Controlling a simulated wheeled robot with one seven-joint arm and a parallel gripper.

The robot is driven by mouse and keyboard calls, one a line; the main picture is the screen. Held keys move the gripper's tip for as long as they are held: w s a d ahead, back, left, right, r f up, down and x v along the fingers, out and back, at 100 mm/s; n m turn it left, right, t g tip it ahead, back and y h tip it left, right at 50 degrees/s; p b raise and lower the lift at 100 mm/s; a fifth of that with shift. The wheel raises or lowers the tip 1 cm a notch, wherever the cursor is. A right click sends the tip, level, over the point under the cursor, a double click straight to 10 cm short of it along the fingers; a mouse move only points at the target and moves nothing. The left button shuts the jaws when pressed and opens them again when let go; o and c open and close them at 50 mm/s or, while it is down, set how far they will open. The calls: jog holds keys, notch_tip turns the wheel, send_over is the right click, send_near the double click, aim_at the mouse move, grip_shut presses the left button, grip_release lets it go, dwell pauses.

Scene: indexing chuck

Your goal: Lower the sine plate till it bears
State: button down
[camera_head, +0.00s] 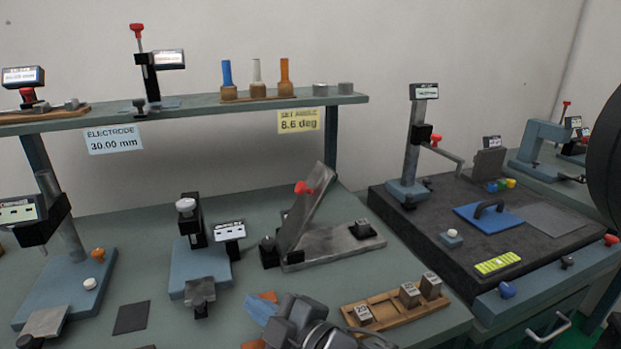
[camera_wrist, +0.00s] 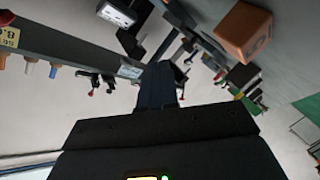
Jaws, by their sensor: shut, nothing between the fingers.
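The sine plate (camera_head: 312,212) stands steeply tilted above its flat grey base (camera_head: 335,245), with a red knob (camera_head: 304,187) near its upper part. Its lower end meets the base at the left, beside dark blocks. A dark block (camera_head: 362,229) sits on the right end of the base; the raised plate is clear of it. My gripper (camera_head: 262,308) is low in the head view, in front of the sine plate and apart from it. In the wrist view my gripper (camera_wrist: 160,76) is shut and empty; the sine plate cannot be made out there.
A wooden tray (camera_head: 385,318) with marked gauge blocks lies right of my gripper. A clamp-like gauge stand (camera_head: 200,262) is to the left. A yellow card (camera_head: 298,120) reading 8.6 deg hangs on the shelf (camera_head: 200,108). A dark surface plate (camera_head: 430,235) is at the right.

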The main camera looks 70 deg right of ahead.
jog(key=w+d+r+m+g+h+b, duration=0.1)
jog(key=w+d+r+m+g+h, duration=0.3)
jog(key=d+r, duration=0.4)
jog(key=w+d+r+m+g+h+b, duration=0.25)
jog(key=w+d+r+h, duration=0.35)
jog(key=d, duration=0.3)
jog(key=s+d+r+m+g+y+b, duration=0.1)
jog(key=s+d+r+m+g, duration=0.1)
jog(key=s+r+m+g, duration=0.15)
jog(key=s+d+r+m+g+y, duration=0.1)
jog(key=s+d+r+m+g, duration=0.15)
jog(key=r+g, duration=0.25)
jog(key=s+a+r+m+y+b, duration=0.2)
jog(key=s+a+r+m+y, duration=0.15)
jog(key=y, duration=0.45)
send_near(328, 174)
jog(key=w+f, duration=0.3)
jog(key=f, duration=0.1)
jog(key=shift+s+d+f+g, duration=0.2)
jog(key=shift+s+d+g, duration=0.2)
jog(key=shift+s+d, duration=0.4)
jog(key=shift+s+d+f, duration=0.4)
jog(key=shift+s+d, duration=0.05)
jog(key=shift+d, duration=0.1)
